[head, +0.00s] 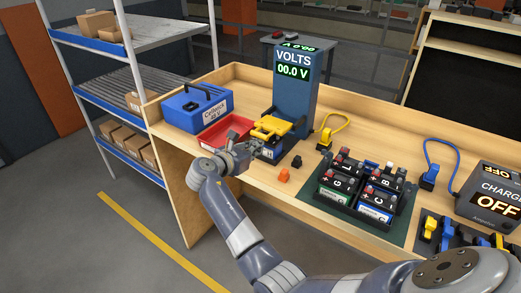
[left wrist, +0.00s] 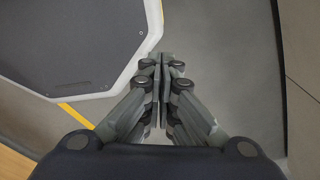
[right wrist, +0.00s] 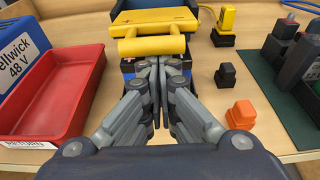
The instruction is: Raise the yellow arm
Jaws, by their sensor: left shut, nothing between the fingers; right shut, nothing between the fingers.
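The yellow arm (head: 271,127) is on the blue volt meter post (head: 294,97), lying low over a blue and black battery (head: 270,152). Its crossbar handle (right wrist: 152,47) and plate (right wrist: 152,19) show at the top of the right wrist view. My right gripper (head: 242,146) is shut and empty, its fingertips just in front of the handle and close to it; I cannot tell whether they touch. The fingers (right wrist: 160,66) partly hide the battery. My left gripper (left wrist: 160,62) is shut and empty over the grey floor, outside the head view.
A red tray (head: 224,133) and a blue case (head: 197,108) are left of the meter. An orange block (head: 284,175) and a black block (head: 297,161) stand right of it. A black rack (head: 349,202) holds several batteries. The charger (head: 495,196) reads OFF; the meter reads 00.0 V.

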